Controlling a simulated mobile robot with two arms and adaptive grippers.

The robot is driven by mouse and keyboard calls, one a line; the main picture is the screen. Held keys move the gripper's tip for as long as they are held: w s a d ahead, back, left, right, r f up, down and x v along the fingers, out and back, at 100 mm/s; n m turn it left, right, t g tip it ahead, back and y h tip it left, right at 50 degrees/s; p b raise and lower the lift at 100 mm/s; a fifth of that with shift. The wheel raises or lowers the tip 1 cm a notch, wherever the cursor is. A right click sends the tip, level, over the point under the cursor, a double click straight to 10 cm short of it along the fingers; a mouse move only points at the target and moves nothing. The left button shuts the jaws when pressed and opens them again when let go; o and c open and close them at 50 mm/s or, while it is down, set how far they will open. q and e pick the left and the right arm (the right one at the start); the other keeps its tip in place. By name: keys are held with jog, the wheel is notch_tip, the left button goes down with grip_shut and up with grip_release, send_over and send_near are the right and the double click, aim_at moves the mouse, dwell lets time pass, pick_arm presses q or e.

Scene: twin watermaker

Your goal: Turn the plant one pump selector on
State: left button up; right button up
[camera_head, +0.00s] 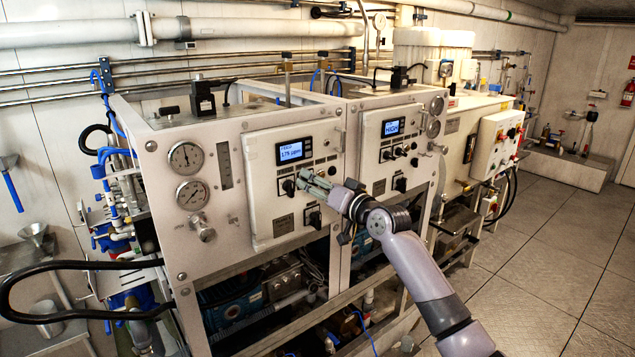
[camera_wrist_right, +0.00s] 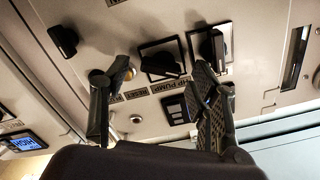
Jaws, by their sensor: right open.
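The plant one panel (camera_head: 268,205) is the left white panel in the head view, with a blue-lit display (camera_head: 291,151) at its top. My right gripper (camera_head: 314,182) is open in front of its row of knobs. In the right wrist view, its fingers (camera_wrist_right: 167,80) spread on either side of a black selector (camera_wrist_right: 162,62) on a square plate, with a label reading PUMP beside it. I cannot tell whether a finger touches the selector. Another black knob (camera_wrist_right: 212,46) is close by the right finger. In the head view the gripper partly hides the knobs. My left gripper is not in view.
A second similar panel (camera_head: 388,165) with a lit display stands to the right. Two round gauges (camera_head: 187,158) are left of the plant one panel. Another black knob (camera_wrist_right: 62,40) is at the wrist view's left. The tiled floor (camera_head: 540,230) at the right is clear.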

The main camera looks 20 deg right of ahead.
jog(key=c, duration=1.2)
jog(key=shift+o, duration=0.2)
jog(key=shift+m, duration=0.4)
jog(key=shift+f+m+p, duration=0.15)
jog(key=shift+m+p, duration=1.6)
jog(key=shift+m, duration=1)
jog(key=shift+f+m+p, duration=0.1)
jog(key=shift+m+p, duration=1.6)
jog(key=shift+m, duration=1.05)
